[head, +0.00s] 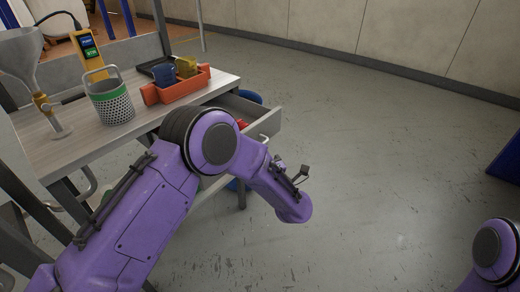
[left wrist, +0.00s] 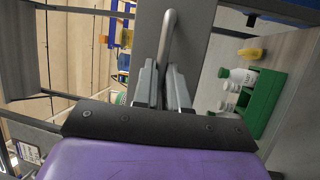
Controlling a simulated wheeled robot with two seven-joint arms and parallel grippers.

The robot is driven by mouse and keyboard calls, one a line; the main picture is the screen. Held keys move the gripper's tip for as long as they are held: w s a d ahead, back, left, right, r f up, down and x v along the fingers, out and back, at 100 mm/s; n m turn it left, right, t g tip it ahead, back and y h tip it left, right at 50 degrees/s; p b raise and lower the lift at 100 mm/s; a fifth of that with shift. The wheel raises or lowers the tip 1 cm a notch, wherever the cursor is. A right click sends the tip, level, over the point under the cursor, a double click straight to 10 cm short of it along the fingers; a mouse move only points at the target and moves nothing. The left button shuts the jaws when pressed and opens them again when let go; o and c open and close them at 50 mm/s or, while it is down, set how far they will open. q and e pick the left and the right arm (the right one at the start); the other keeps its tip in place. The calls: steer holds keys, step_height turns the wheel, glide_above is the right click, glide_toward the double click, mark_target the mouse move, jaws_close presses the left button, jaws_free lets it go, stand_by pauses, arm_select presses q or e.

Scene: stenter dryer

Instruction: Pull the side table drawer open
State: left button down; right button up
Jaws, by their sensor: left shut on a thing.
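The side table (head: 75,150) stands at the left of the head view. Its drawer (head: 250,108) sticks out from under the top at the table's right end, so it is partly open. Something red shows inside, mostly hidden by my arm. In the left wrist view, my left gripper (left wrist: 163,88) is shut on the drawer's metal bar handle (left wrist: 168,35), in front of the grey drawer front (left wrist: 196,45). My left arm hides this gripper in the head view. My right gripper is out of view; only part of my right arm shows at the lower right.
The tabletop holds an orange tray (head: 178,92) with cups, a perforated basket (head: 112,104), a yellow meter (head: 88,52) and a funnel stand (head: 24,58). A green crate (left wrist: 262,104) with white bottles shows in the left wrist view. The floor (head: 380,170) right of the table is clear.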

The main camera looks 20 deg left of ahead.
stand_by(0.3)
arm_select(q)
steer(key=c, duration=1.2)
jaws_free()
steer(key=v, duration=1)
steer(key=shift+s+d+b, duration=0.2)
steer(key=shift+s+b, duration=0.05)
steer(key=shift+b, duration=0.15)
